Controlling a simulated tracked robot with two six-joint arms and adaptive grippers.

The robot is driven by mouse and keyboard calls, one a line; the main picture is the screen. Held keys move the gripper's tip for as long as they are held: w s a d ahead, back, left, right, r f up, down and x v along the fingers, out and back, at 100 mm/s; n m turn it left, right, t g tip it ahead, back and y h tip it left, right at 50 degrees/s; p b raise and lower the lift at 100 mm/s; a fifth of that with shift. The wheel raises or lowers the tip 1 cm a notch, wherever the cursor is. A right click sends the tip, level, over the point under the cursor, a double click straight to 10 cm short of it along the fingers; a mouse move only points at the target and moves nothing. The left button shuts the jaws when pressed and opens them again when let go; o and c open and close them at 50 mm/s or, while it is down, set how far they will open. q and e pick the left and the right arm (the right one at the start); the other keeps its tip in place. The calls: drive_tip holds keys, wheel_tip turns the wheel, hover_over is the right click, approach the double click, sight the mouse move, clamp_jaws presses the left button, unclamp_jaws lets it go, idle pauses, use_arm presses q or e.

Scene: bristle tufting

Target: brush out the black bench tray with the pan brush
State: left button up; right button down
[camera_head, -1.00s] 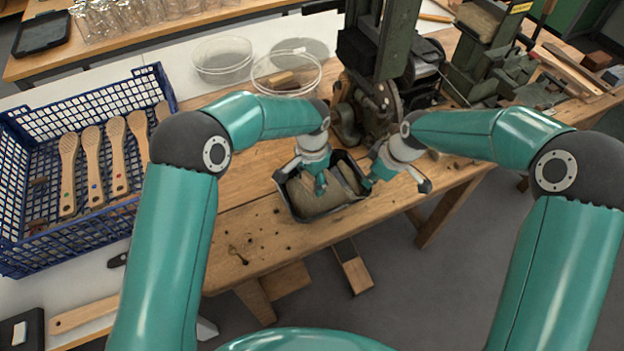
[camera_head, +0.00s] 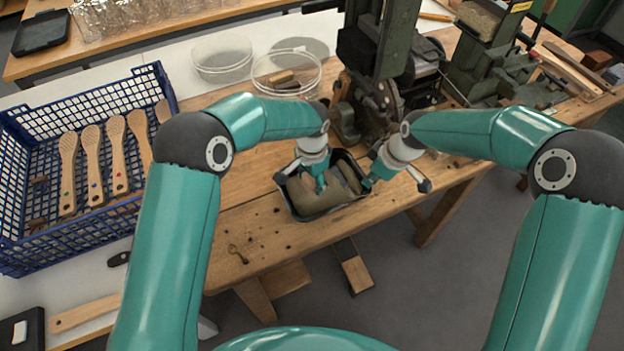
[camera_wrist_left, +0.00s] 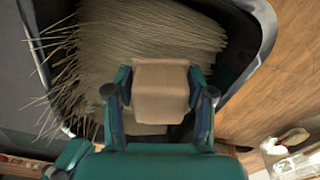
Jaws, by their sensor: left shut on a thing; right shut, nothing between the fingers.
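The black bench tray (camera_head: 286,198) sits near the front edge of the wooden bench, with tan material inside it. My left gripper (camera_head: 318,185) reaches down into the tray. In the left wrist view this gripper (camera_wrist_left: 160,92) is shut on a tan block, which looks like part of the pan brush (camera_wrist_left: 160,80). Pale bristles (camera_wrist_left: 125,35) spread beyond the block, with stray ends at the left; whether they belong to the brush or lie loose I cannot tell. My right gripper (camera_head: 368,183) is shut and empty at the tray's right rim.
A blue crate (camera_head: 90,100) with several wooden brush bodies stands at the left. Clear round tubs (camera_head: 222,60) stand behind the tray. A dark green machine (camera_head: 375,55) rises close behind it. Bare bench top (camera_head: 235,215) lies left of the tray.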

sight(318, 201)
use_arm(q)
drive_tip(key=shift+f, duration=0.45)
drive_tip(key=shift+s+d+r, duration=0.1)
drive_tip(key=shift+s+d, duration=0.35)
drive_tip(key=shift+s, duration=0.3)
drive_tip(key=shift+s+d+r, duration=0.1)
drive_tip(key=shift+s+d, duration=0.3)
drive_tip(key=shift+s, duration=0.35)
drive_tip(key=shift+s+f, duration=0.1)
drive_tip(key=shift+f, duration=0.1)
